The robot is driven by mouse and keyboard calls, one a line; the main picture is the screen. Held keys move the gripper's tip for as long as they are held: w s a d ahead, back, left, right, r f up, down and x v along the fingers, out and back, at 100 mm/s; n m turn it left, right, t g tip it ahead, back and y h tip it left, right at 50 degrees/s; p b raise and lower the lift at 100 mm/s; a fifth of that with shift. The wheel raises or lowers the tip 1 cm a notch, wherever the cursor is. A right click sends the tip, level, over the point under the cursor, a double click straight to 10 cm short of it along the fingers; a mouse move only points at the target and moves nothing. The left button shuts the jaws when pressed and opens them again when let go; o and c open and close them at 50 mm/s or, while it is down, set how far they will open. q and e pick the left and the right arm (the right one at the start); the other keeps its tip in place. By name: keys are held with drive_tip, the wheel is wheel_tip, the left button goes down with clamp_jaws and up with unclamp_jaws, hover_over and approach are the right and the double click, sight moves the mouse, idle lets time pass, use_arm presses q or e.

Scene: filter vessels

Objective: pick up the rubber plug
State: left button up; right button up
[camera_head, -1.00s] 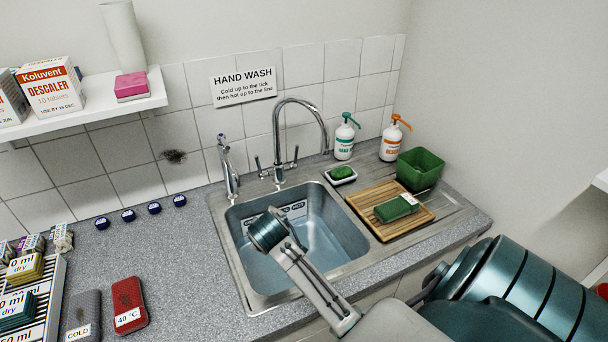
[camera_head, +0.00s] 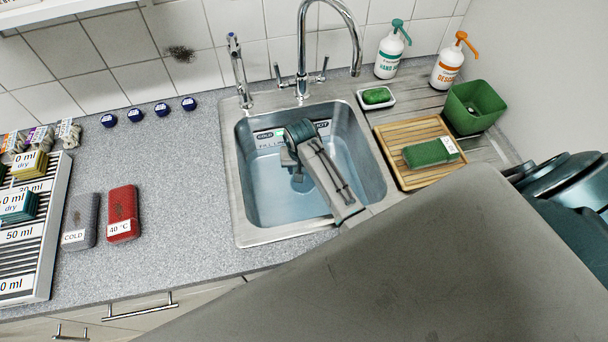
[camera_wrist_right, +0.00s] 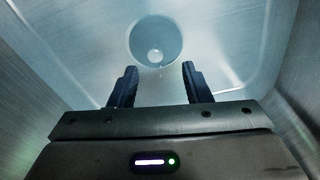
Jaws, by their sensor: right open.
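My right gripper (camera_wrist_right: 159,68) is open and empty inside the sink basin (camera_head: 258,190), pointing down at its floor. In the head view the right gripper (camera_head: 297,172) shows small below its wrist, over the middle of the basin. A round pale-blue shape (camera_wrist_right: 155,36) with a small whitish spot lies on the basin floor, just beyond the fingertips in the wrist view. I cannot tell whether it is the rubber plug or the drain opening. No other plug shows clearly; my arm hides part of the basin. My left gripper is not in view.
The basin walls enclose the gripper, and the tap (camera_head: 303,50) arches behind it. A wooden board (camera_head: 400,176) with a green block (camera_head: 425,153) and a green tub (camera_head: 474,106) stand right. Red (camera_head: 122,212) and grey (camera_head: 80,222) blocks lie left on the counter.

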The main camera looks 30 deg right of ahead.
drive_tip(key=shift+d+f+p, duration=0.1)
drive_tip(key=shift+f+p, duration=0.3)
drive_tip(key=shift+f, duration=0.05)
drive_tip(key=f, duration=0.2)
drive_tip(key=f+p, duration=0.1)
drive_tip(key=shift+d+f, duration=0.15)
drive_tip(key=shift+d, duration=0.15)
drive_tip(key=shift+w+f, duration=0.1)
drive_tip(key=shift+f, duration=0.45)
clamp_jaws()
